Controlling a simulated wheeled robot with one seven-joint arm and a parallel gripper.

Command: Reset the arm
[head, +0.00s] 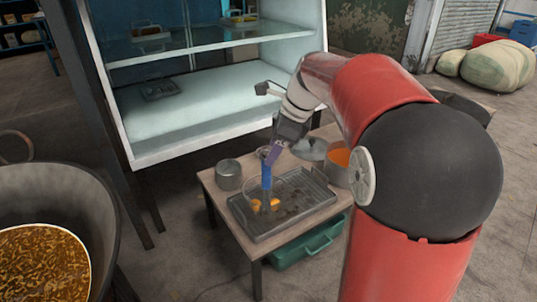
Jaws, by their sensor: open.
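My arm, red, grey and black, reaches from the right over a small low table (221,198). The blue piece rises from a clear round container (252,188) at the tray's left part. Orange pieces (260,204) lie at the foot of the blue piece.
A grey metal pot (229,175) stands left of the tray. A pot with orange contents (338,158) stands behind the tray. A glass display case (190,115) rises behind the table. A large dark pan (98,215) with brown food is at left. A green crate (310,240) sits below.

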